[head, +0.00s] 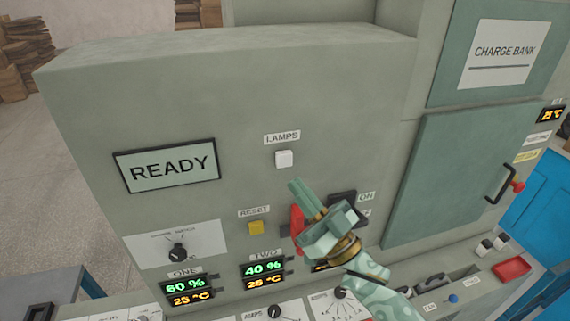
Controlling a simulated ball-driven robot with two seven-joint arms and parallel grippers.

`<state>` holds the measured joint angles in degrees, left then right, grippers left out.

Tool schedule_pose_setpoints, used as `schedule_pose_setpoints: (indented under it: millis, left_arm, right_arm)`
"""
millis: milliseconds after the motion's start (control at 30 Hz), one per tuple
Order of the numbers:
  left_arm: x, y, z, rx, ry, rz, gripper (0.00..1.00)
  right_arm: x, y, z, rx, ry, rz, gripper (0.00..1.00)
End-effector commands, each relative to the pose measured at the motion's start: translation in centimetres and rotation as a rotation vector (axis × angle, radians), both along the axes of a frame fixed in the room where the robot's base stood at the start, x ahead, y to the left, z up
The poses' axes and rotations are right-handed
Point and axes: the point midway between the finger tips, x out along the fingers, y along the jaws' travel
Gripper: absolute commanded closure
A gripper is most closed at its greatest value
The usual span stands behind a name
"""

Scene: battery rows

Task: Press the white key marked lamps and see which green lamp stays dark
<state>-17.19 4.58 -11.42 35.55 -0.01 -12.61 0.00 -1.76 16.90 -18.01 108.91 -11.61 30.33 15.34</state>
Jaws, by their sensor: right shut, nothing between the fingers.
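The white key (284,159) sits on the grey cabinet face under a label reading LAMPS (282,138). My right gripper (301,190) is shut and empty, its fingertips just below and right of the white key, apart from it in the picture. The gripper's body covers part of a red part and a dark switch near an ON label. No row of green lamps can be made out. The displays under ONE (185,283) and TWO (263,267) show lit green 60 % and 40 %; a third is mostly hidden behind my gripper. My left gripper is not in view.
A READY screen (167,166) is on the left of the panel. A yellow key (256,228) is under RESET. A rotary knob (178,252) is at lower left. A green door (457,160) with a black handle (501,184) is at right.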

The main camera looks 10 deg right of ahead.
Motion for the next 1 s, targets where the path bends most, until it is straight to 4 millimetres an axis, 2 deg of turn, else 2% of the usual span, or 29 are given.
schedule_pose_setpoints:
  millis: [200,400,1000]
  left_arm:
    - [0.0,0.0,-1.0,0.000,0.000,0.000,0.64]
    - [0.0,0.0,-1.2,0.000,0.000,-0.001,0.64]
    - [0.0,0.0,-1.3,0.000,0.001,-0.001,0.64]
  right_arm:
    - [2.9,0.1,-0.1,-0.001,-0.002,0.000,1.00]
    - [4.3,0.2,-0.1,-0.002,0.000,0.000,1.00]
    - [4.6,0.2,0.0,0.000,0.000,0.000,1.00]
